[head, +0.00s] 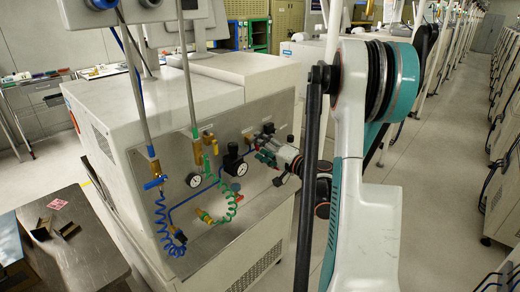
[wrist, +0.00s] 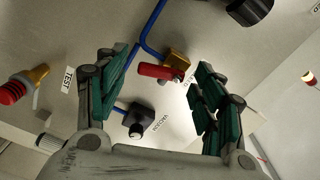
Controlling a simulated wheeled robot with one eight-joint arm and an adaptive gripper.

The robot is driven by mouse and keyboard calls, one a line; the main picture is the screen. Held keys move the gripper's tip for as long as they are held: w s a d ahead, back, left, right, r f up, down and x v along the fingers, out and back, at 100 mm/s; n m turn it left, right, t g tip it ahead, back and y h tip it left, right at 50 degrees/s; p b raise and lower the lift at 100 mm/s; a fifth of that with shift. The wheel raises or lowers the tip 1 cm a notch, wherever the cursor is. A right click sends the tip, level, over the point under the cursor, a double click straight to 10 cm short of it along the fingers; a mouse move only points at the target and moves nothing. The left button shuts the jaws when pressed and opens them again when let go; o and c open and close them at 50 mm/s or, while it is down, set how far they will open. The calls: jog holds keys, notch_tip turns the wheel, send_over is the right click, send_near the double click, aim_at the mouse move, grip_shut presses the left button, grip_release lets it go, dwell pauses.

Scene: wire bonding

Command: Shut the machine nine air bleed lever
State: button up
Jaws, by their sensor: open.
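A red lever (wrist: 158,72) on a brass valve body (wrist: 177,60) is mounted on the grey machine panel, with a blue tube running to it. A label beside it is partly hidden by a finger, so I cannot confirm its name. My gripper (wrist: 165,80) is open, with its green-padded fingers on either side of the red lever. I see no clear contact. In the head view my gripper (head: 265,153) is at the right part of the machine's panel (head: 185,240), and it hides most of the valve there.
A black knob (wrist: 137,122) sits by the VACUUM label, and a red-ended brass fitting (wrist: 22,84) by the TEST label. Gauges, a blue coiled hose (head: 160,215) and a green coiled hose (head: 230,205) are left of my gripper. The aisle (head: 440,190) at right is clear.

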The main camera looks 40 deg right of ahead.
jog(key=shift+w, duration=0.3)
jog(key=c, duration=1.1)
jog(key=shift+a+f+m+b, duration=0.2)
jog(key=shift+m+b, duration=0.45)
jog(key=shift+m, duration=0.55)
jog(key=shift+a+r+m, duration=0.1)
jog(key=shift+a+m, duration=0.05)
jog(key=shift+m, duration=0.65)
jog(key=o, duration=1.1)
jog(key=shift+s, duration=0.15)
